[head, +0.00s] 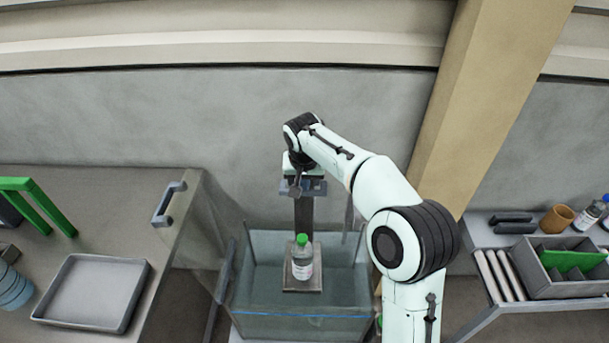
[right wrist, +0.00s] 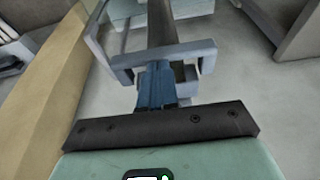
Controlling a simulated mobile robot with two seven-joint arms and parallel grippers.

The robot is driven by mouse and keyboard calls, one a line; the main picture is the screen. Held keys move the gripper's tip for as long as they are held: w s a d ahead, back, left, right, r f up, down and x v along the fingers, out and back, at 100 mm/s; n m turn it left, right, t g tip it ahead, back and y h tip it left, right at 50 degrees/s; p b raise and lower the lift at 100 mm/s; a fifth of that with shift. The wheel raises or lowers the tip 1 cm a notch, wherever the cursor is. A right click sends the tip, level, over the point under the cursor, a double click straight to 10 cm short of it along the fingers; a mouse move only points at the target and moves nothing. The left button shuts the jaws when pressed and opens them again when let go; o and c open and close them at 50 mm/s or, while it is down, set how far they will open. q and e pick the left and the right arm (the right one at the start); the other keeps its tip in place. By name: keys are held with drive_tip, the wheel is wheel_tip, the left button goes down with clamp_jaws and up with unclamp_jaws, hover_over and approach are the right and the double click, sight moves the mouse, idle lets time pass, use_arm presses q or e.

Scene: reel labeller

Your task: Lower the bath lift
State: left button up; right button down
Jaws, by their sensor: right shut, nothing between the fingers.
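The bath (head: 256,325) is a clear tank with liquid in it, at the lower middle of the head view. The bath lift has a dark upright post (head: 304,217) and a small platform (head: 303,290). A bottle (head: 302,262) with a green cap and white label stands upright on the platform. A grey-blue lift handle (head: 316,187) is at the top of the post and shows as a bracket in the right wrist view (right wrist: 188,50). My right gripper (right wrist: 157,72) is shut and empty at the handle; contact is unclear. My left gripper is out of view.
A clear panel with a grey handle (head: 168,204) stands left of the bath. A grey tray (head: 93,292) and a green rack (head: 37,205) are on the left counter. A tan pillar (head: 490,90) rises behind my right arm. A divided bin (head: 565,283) is at right.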

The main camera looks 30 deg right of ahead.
drive_tip(key=shift+f, duration=0.1)
idle(0.3)
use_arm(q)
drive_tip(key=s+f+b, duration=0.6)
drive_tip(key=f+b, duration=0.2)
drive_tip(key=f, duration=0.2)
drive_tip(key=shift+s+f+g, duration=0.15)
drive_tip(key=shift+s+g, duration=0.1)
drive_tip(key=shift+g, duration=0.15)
use_arm(e)
drive_tip(key=shift+f, duration=9.6)
wheel_tip(320, 180, up, 14)
drive_tip(key=p, duration=0.3)
hover_over(305, 215)
drive_tip(key=s+a, duration=0.4)
drive_tip(key=s, duration=0.2)
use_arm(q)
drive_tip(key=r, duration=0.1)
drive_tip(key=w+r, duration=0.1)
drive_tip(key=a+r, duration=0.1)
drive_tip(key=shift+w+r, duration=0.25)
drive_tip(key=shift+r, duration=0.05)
use_arm(e)
drive_tip(key=shift+d+f, duration=0.1)
drive_tip(key=shift+f, duration=0.1)
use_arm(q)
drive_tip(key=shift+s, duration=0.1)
